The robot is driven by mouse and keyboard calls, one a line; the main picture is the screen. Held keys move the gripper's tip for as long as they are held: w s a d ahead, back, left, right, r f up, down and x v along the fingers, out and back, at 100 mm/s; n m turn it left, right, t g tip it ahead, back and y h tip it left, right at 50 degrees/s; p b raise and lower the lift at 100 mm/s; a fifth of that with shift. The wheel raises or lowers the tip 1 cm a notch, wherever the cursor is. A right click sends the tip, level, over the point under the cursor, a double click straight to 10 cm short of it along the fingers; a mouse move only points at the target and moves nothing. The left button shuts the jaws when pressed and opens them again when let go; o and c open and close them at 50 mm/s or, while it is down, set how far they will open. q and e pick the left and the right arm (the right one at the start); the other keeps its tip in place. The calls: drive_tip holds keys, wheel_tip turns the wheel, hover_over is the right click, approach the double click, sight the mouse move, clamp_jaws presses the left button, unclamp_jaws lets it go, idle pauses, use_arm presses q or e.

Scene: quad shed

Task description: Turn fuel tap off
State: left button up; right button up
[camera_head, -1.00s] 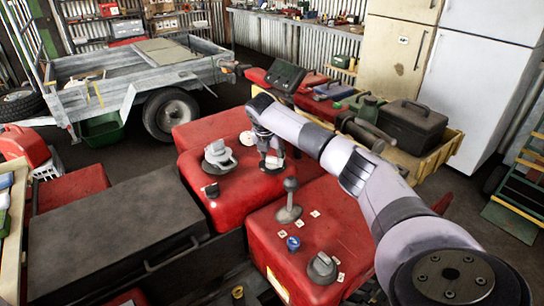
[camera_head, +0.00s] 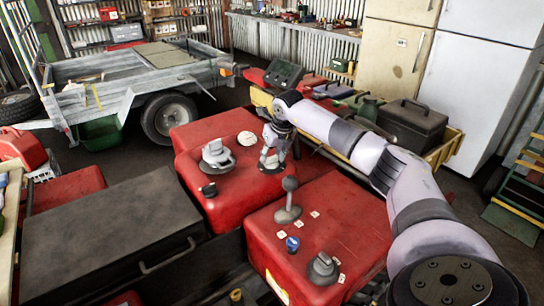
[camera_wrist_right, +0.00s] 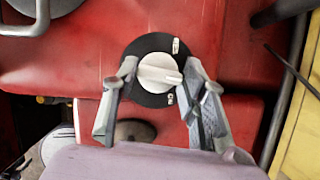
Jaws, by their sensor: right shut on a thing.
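The fuel tap shows in the right wrist view as a cream round knob (camera_wrist_right: 158,70) on a black disc (camera_wrist_right: 150,46) against red bodywork. The knob's pointer faces right, between two small white labels on the disc. My right gripper (camera_wrist_right: 160,76) has one finger on each side of the knob and is shut on it. My left gripper is not in view.
A black-knobbed lever (camera_head: 289,200) and a blue knob (camera_head: 292,244) stand on the nearer red panel. A dark flat box (camera_head: 105,225) lies at left. A yellow-edged tray with a black toolbox (camera_head: 412,122) is behind my right arm.

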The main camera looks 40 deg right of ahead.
drive_tip(key=shift+d+n+y, duration=0.1)
drive_tip(key=shift+n+y, duration=0.2)
drive_tip(key=shift+n, duration=0.3)
drive_tip(key=o, duration=1.2)
drive_tip(key=shift+c, duration=0.2)
drive_tip(key=v, duration=1.2)
